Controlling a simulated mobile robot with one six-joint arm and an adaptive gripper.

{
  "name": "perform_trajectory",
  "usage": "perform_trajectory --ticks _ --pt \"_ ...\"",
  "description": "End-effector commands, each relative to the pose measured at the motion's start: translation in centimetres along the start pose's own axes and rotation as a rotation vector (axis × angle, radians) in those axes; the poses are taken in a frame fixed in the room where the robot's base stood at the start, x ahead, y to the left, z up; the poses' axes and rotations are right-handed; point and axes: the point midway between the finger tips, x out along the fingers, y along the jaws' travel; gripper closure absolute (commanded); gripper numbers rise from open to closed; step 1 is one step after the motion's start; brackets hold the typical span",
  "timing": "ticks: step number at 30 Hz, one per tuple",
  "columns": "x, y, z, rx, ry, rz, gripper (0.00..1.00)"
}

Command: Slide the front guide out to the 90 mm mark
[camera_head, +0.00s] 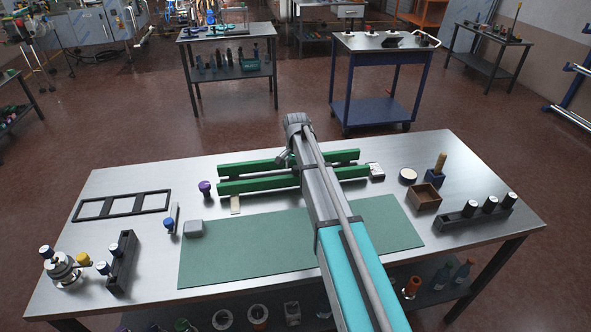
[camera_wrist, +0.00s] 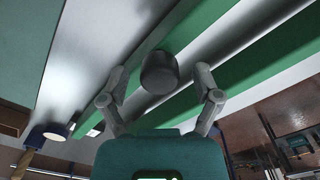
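The front guide (camera_head: 245,186) is a long green bar lying left to right across the bench, with a parallel green rear guide (camera_head: 245,167) behind it. My arm hides the middle of both in the head view. In the wrist view a dark round knob (camera_wrist: 158,72) stands at the green front guide (camera_wrist: 200,25). My gripper (camera_wrist: 160,80) is open, its two fingers on either side of the knob with a visible gap at each side. In the head view my gripper is mostly hidden behind my arm. No 90 mm mark is readable.
A beige strip (camera_head: 235,204) lies by the front guide's left part. A purple-topped knob (camera_head: 205,187) stands left of the guides, a small pale block (camera_head: 375,170) at their right end. A green mat (camera_head: 240,255) lies in front. A wooden box (camera_head: 424,198) stands right.

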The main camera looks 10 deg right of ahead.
Motion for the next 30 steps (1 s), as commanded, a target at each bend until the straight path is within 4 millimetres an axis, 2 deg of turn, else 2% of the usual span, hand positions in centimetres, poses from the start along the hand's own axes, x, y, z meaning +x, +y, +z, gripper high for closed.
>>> perform_trajectory --ticks 1,2,13,30 --pt "0.0 0.0 0.0 0.000 0.000 0.000 0.26" --pt "0.0 0.0 0.0 0.000 0.000 0.000 0.31" --pt "0.0 0.0 0.0 0.000 0.000 0.000 1.00" --pt "0.0 1.1 1.1 0.000 -0.004 0.003 1.00"
